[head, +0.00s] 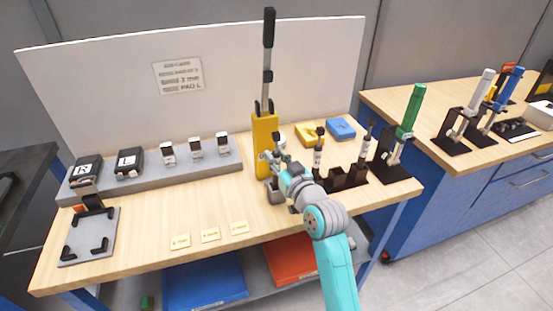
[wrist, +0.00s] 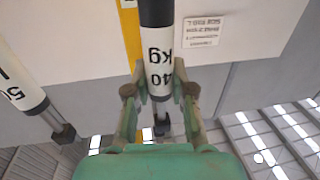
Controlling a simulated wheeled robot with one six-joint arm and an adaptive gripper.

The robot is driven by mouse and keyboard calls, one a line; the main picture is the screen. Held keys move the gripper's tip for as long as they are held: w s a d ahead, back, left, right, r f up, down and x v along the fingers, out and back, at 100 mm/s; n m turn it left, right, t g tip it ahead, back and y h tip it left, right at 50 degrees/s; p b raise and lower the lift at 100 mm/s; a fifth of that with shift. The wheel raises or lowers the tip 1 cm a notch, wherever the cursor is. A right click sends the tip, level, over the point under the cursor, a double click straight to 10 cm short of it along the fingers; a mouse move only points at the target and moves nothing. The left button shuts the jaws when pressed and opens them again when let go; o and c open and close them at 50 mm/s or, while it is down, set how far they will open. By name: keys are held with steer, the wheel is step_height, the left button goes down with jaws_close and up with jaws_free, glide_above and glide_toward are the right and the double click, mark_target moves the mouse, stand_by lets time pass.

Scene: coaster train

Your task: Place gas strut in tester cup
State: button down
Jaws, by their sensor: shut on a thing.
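My gripper (head: 277,178) is shut on a gas strut (wrist: 158,66), seen close up in the wrist view. The strut has a white label reading "40 kg", upside down in that view, and a black end. In the head view its thin rod (head: 276,148) rises above the gripper, and its lower body is largely hidden. The yellow tester (head: 264,133), with a tall black handle, stands right behind the gripper; part of it shows in the wrist view (wrist: 130,35).
Another strut (head: 318,150) stands in the black rack (head: 347,179) to the right, beside a green-handled device (head: 410,112). Yellow and blue blocks (head: 340,128) lie behind. Several small cards (head: 210,235) lie at the front left. The left-middle tabletop is clear.

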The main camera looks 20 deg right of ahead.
steer(key=shift+f, duration=0.4)
steer(key=c, duration=1)
jaws_free()
steer(key=shift+s+r, duration=0.1)
steer(key=shift+r, duration=0.05)
steer(key=s+d, duration=0.2)
steer(key=s, duration=0.9)
steer(key=shift+s, duration=0.35)
